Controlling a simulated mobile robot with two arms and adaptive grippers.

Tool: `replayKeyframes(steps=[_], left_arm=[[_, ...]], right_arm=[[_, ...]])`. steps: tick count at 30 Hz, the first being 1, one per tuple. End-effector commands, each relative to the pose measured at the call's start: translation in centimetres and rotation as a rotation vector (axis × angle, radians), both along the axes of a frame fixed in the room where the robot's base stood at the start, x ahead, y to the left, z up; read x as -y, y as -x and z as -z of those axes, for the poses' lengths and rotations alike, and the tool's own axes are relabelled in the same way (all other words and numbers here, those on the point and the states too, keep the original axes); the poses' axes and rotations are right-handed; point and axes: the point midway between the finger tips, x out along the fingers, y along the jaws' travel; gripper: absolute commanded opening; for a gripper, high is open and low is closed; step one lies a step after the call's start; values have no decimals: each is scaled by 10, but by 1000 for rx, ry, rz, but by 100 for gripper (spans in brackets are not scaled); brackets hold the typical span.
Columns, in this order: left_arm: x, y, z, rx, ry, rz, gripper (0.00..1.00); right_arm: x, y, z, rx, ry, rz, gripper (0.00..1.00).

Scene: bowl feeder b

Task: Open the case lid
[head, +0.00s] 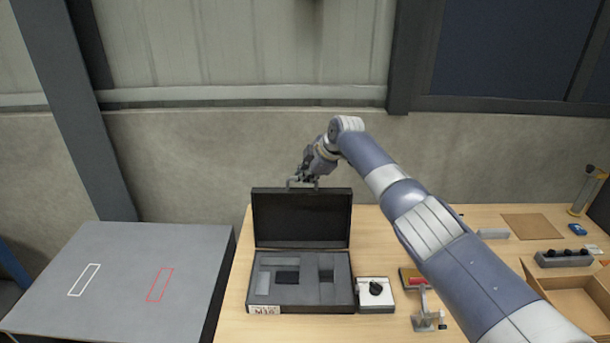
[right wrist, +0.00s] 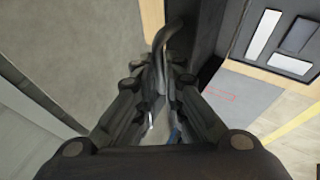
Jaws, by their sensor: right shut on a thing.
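The black case (head: 340,300) stands on the wooden table with its lid (head: 300,220) raised about upright at the back. The grey foam inside has several cutouts, one holding a dark piece. A handle (head: 292,184) sits on the lid's upper edge. My right gripper (head: 305,178) is at that edge, shut on the handle. The right wrist view shows the curved handle (right wrist: 168,38) between the fingers (right wrist: 160,78), with the dark lid beside it. My left gripper is in neither view.
A white box with a black knob (head: 375,292) stands right of the case. A small metal fixture (head: 425,315) and a wooden tray (head: 570,300) are farther right. A grey platform (head: 120,270) with white and red outlines lies left, across a gap. A wall stands behind.

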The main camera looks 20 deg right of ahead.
Motion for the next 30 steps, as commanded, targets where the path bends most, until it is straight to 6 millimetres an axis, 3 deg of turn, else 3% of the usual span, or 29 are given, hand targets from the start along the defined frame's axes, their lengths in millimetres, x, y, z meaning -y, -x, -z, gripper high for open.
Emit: replayKeyframes(steps=[9, 10, 12, 23, 30], left_arm=[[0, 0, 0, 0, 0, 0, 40], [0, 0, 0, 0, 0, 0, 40], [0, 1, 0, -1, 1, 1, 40], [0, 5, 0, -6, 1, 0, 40], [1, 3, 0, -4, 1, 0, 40]], right_arm=[[1, -2, -5, 10, 0, 2, 0], [1, -2, -5, 10, 0, 2, 14], [1, -2, -5, 10, 0, 2, 30], [0, -1, -3, 4, 1, 1, 30], [3, 5, -11, 6, 0, -2, 30]])
